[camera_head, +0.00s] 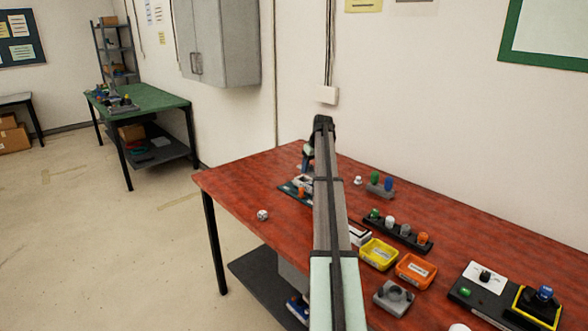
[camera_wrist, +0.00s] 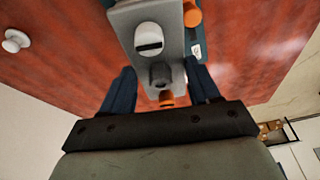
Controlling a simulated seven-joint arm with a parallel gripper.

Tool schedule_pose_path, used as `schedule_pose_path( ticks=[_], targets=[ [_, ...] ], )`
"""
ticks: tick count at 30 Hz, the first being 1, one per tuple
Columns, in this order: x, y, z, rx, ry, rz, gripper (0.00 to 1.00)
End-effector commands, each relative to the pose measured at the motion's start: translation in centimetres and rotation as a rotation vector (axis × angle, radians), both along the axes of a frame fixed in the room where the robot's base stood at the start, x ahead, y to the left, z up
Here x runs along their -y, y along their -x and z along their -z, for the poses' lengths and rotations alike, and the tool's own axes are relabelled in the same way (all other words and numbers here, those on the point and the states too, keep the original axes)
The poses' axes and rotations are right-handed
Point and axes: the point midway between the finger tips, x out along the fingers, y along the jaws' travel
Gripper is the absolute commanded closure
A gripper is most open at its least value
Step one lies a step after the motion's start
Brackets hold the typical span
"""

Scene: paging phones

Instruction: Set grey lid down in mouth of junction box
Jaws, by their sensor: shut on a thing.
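My gripper (camera_wrist: 160,72) is shut on a grey piece with a dark grey knob, which I take as the grey lid (camera_wrist: 160,76). It sits between the two dark blue fingers in the wrist view. Just beyond it is a grey block (camera_wrist: 120,18) with a white, dark-slotted round part (camera_wrist: 148,38); whether this is the junction box, and whether the lid touches it, I cannot tell. In the head view my gripper (camera_head: 306,164) is at the far left part of the red table, over a dark board (camera_head: 287,188). My arm hides much of that spot.
An orange part (camera_wrist: 191,15) is beside the grey block. A white knob (camera_wrist: 15,41) is apart on the red table (camera_head: 240,182). Yellow (camera_head: 379,254) and orange (camera_head: 416,271) trays, a dark rack (camera_head: 402,235) and a grey holder (camera_head: 393,297) stand right of my arm. The left front is mostly clear.

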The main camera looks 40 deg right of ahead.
Motion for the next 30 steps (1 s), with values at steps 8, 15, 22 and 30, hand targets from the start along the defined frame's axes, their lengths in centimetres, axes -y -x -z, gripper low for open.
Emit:
schedule_pose_path(
  ticks=[8, 15, 22, 30],
  targets=[
    [1.6, -2.1, -0.3, 0.012, 0.012, -0.139, 0.72],
    [1.4, -2.0, -0.1, 0.011, 0.03, -0.203, 0.72],
    [1.4, -2.0, 0.7, 0.011, 0.03, -0.203, 0.72],
    [1.4, -2.0, 2.5, 0.011, 0.029, -0.202, 0.72]
  ],
)
